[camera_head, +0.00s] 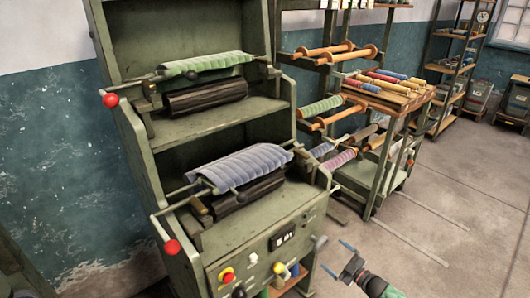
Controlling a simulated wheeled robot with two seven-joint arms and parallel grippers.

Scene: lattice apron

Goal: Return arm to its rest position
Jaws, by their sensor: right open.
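My right gripper (338,259) is at the bottom right of the head view. Its two thin blue-tipped fingers stand wide apart with nothing between them, so it is open and empty. It is to the right of the front panel of the green machine (232,262) and looks apart from it. My left gripper is not in view.
The machine carries a purple roll (240,166), a green roll (205,63) and red ball knobs (172,247). Behind it stands a rack with orange rollers (340,116) and a cart (385,97) of coloured rolls. Concrete floor (440,225) is clear at the right.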

